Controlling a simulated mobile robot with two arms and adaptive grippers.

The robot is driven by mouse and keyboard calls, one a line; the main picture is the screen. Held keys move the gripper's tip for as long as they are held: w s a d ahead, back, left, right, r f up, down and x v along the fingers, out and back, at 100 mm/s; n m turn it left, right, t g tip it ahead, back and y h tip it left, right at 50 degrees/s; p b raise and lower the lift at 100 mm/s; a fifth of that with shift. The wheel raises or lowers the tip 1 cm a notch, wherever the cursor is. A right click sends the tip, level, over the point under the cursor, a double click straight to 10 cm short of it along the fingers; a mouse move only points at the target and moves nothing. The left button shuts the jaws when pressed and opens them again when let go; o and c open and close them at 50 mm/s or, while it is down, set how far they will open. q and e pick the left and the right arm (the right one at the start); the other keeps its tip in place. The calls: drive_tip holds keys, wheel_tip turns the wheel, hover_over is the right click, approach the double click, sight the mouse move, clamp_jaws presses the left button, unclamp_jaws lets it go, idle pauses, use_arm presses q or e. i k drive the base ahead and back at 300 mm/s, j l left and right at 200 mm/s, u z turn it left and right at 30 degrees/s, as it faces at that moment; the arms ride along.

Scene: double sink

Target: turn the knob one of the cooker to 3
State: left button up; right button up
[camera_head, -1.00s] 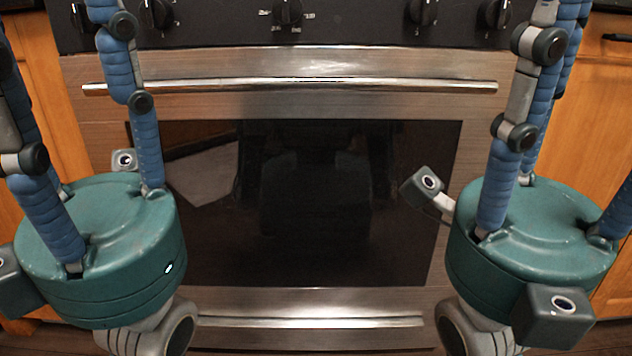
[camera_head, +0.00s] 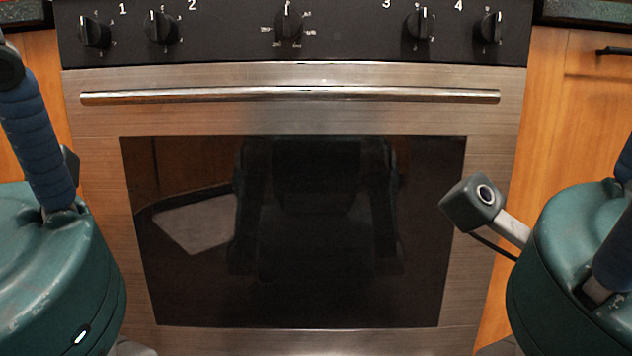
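The cooker's black control panel (camera_head: 225,30) runs across the top of the head view. Knob one (camera_head: 94,32) is the dark round knob at the far left, beside a white "1". Its light pointer line looks roughly upright, but its exact setting is too small to read. Beside it is knob two (camera_head: 161,27). The fingers of both grippers are out of the picture.
A centre knob (camera_head: 288,24), knob three (camera_head: 419,24) and knob four (camera_head: 489,28) share the panel. Below are the metal oven handle (camera_head: 290,96) and dark glass oven door (camera_head: 300,240). Wooden cabinets (camera_head: 565,130) flank the cooker. The space before the door's middle is clear.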

sight(93, 33)
drive_tip(key=u, duration=1)
